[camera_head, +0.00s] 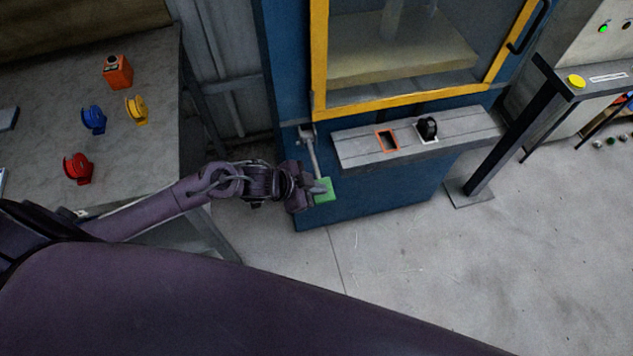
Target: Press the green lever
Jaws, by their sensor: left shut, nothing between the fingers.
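The green lever (325,191) has a flat green pad at the lower end of a grey metal arm. The arm hangs from a bracket on the front of the blue machine (385,200), left of its grey shelf. My left gripper (318,189) is shut and empty. Its fingertips are at the left side of the green pad and overlap it in the picture. I cannot tell whether they touch it. My right gripper is not in view.
A grey shelf (365,151) with a black knob (427,128) juts from the machine. A table (50,110) at left holds red, blue and yellow parts and an orange container (117,71). A post with a yellow button (576,81) stands right.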

